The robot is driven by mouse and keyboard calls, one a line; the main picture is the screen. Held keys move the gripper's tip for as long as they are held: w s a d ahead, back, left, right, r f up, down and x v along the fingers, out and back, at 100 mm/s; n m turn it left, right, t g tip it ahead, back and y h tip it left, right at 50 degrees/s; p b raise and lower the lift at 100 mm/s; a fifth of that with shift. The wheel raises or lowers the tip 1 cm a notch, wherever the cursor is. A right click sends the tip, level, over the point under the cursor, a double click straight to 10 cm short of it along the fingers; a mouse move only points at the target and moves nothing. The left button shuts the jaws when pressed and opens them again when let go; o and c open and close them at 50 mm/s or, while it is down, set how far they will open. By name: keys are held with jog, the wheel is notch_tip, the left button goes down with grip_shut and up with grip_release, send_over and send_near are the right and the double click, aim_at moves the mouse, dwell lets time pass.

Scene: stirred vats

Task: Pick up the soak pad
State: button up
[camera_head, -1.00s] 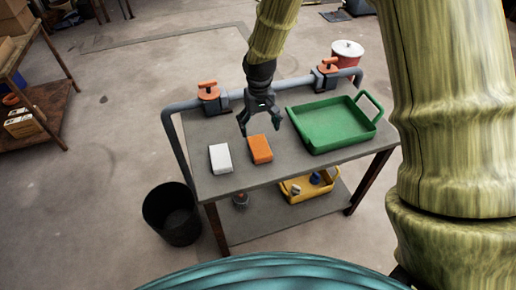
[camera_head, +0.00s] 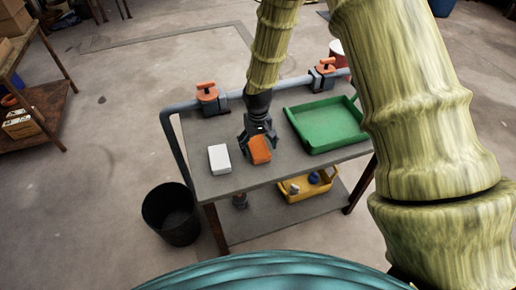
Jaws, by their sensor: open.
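Two small pad-like blocks lie on the grey table, an orange pad (camera_head: 260,151) and a white pad (camera_head: 220,159) to its left. I cannot tell from looks alone which one is the soak pad. My gripper (camera_head: 258,146) points down at the orange pad, open, with one finger at its left side and one at its right. The fingers partly cover its far end. Whether they touch it is not clear. The white pad lies apart from my gripper.
A green tray (camera_head: 289,113) stands on the table (camera_head: 205,184) to the right. A grey pipe with two orange-handled valves (camera_head: 207,93) (camera_head: 322,73) runs along the back. A yellow tray (camera_head: 297,197) sits on the lower shelf. A black bin (camera_head: 171,222) stands at the left.

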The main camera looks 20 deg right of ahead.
jog(key=shift+f, duration=0.55)
jog(key=c, duration=1)
jog(key=shift+r, duration=0.1)
jog(key=shift+r, duration=0.25)
notch_tip(320, 180, up, 3)
jog(key=shift+f+b, duration=0.1)
jog(key=shift+b, duration=0.2)
jog(key=s+d, duration=0.2)
jog(key=s, duration=0.2)
jog(key=s+d+r+b, duration=0.1)
jog(key=s+d, duration=0.2)
jog(key=s, duration=0.2)
jog(key=s+d, duration=0.3)
jog(key=s, duration=0.1)
jog(key=shift+s+d+r+b, duration=0.15)
jog(key=shift+s+r+b, duration=0.15)
jog(key=shift+s, duration=0.1)
